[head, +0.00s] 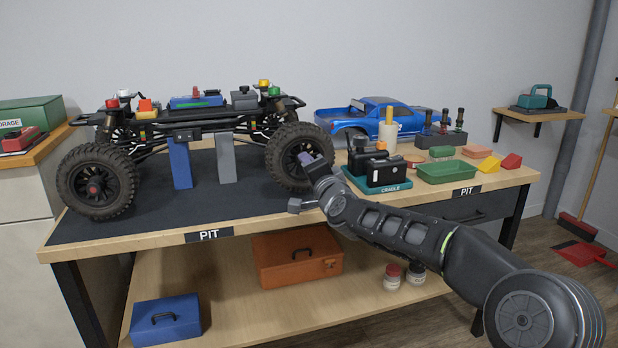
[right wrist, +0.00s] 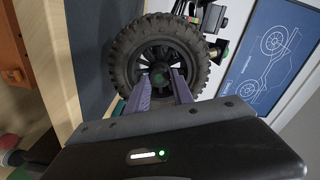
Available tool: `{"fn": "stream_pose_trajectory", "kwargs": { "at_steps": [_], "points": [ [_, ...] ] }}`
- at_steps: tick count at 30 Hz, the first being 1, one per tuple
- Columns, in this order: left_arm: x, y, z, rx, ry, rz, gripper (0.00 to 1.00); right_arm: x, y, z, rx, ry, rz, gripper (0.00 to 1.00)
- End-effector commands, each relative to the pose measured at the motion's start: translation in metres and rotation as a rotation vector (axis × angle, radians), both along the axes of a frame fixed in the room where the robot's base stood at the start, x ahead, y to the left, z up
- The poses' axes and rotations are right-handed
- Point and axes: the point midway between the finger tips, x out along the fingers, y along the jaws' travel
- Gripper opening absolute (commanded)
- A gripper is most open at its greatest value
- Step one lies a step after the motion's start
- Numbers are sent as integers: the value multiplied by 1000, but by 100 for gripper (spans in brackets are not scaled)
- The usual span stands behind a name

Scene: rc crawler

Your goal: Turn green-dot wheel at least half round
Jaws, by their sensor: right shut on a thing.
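The green-dot wheel (head: 280,148) is the black, knobbly front-right tyre of the crawler (head: 200,118), which sits raised on a blue stand (head: 180,163) and a grey stand (head: 226,158). My right gripper (head: 312,162) is at the wheel's outer face. Its purple fingers, seen in the right wrist view (right wrist: 160,81), are on either side of the hub and shut on it. The fingertip contacts are small and partly hidden. My left gripper is not in view.
A black cradle holder on a teal base (head: 385,184) stands close right of my gripper. The front mat is mostly clear.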

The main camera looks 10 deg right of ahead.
Motion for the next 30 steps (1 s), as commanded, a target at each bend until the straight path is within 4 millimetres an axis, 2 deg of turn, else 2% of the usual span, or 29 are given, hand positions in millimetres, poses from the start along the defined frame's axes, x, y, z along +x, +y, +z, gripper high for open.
{"fn": "stream_pose_trajectory", "kwargs": {
  "at_steps": [1,3,15,30],
  "points": [
    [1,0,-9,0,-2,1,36,0,0,-4,45,1,-1,0],
    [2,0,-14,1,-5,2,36,0,-1,-3,111,4,-1,0],
    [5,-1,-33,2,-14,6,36,0,-1,-2,387,21,-1,0],
    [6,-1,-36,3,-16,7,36,0,0,-1,455,25,-1,0]
  ]
}}
